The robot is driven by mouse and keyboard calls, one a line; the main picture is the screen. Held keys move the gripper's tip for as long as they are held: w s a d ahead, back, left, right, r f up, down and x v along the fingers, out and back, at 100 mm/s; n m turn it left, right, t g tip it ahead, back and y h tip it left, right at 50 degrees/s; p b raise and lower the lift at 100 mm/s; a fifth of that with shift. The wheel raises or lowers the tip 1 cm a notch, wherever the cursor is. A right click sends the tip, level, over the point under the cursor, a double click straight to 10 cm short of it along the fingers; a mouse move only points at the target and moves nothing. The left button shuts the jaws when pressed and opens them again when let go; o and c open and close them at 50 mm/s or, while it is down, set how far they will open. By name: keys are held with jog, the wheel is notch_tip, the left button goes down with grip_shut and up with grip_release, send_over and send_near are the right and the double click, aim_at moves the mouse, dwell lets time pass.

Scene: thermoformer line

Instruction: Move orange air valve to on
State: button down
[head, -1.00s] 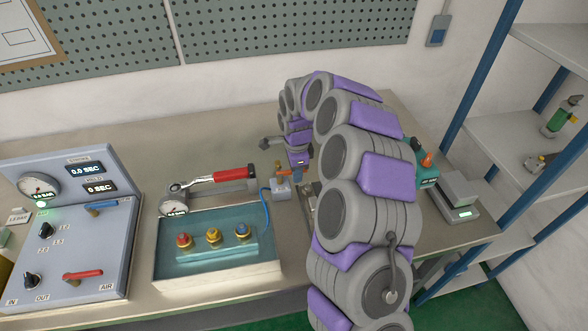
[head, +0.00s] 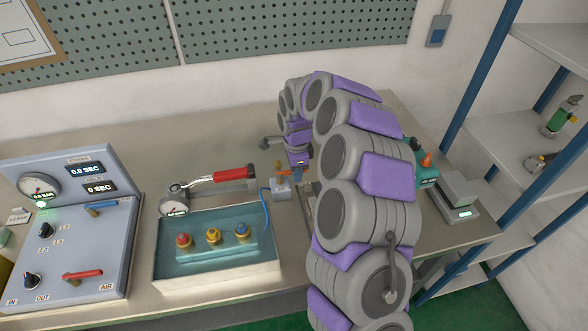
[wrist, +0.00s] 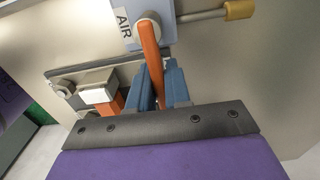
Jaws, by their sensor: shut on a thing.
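The orange air valve lever (wrist: 150,52) stands out from a grey-blue block marked AIR (wrist: 124,22) in the wrist view. My gripper (wrist: 160,84) has its two blue fingers on either side of the lever's free end and is shut on it. In the head view the orange lever (head: 283,168) sits on a small block (head: 281,188) at the bench's middle, with a blue hose at its left. My gripper (head: 300,170) comes down at the lever's right end. My arm hides the area right of it.
A control panel (head: 70,245) with knobs and a red lever (head: 82,274) is at the left. A teal tray (head: 215,262) with coloured fittings and a red-handled clamp (head: 230,175) lie left of the valve. A small scale (head: 456,200) is at the right.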

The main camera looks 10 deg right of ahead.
jog(key=shift+w, duration=0.1)
jog(key=s+m+b, duration=0.1)
jog(key=m, duration=0.1)
jog(key=shift+s+f+m, duration=0.1)
jog(key=shift+s+m, duration=0.05)
jog(key=shift+m, duration=0.15)
jog(key=shift+s+a+m+b, duration=0.15)
jog(key=shift+m+b, duration=0.15)
jog(key=shift+m, duration=0.2)
jog(key=m, duration=0.1)
jog(key=s+m+b, duration=0.1)
jog(key=shift+a+m, duration=0.2)
jog(key=shift+m, duration=0.2)
jog(key=shift+s+a+m, duration=0.2)
jog(key=shift+s+m, duration=0.05)
jog(key=shift+m, duration=0.15)
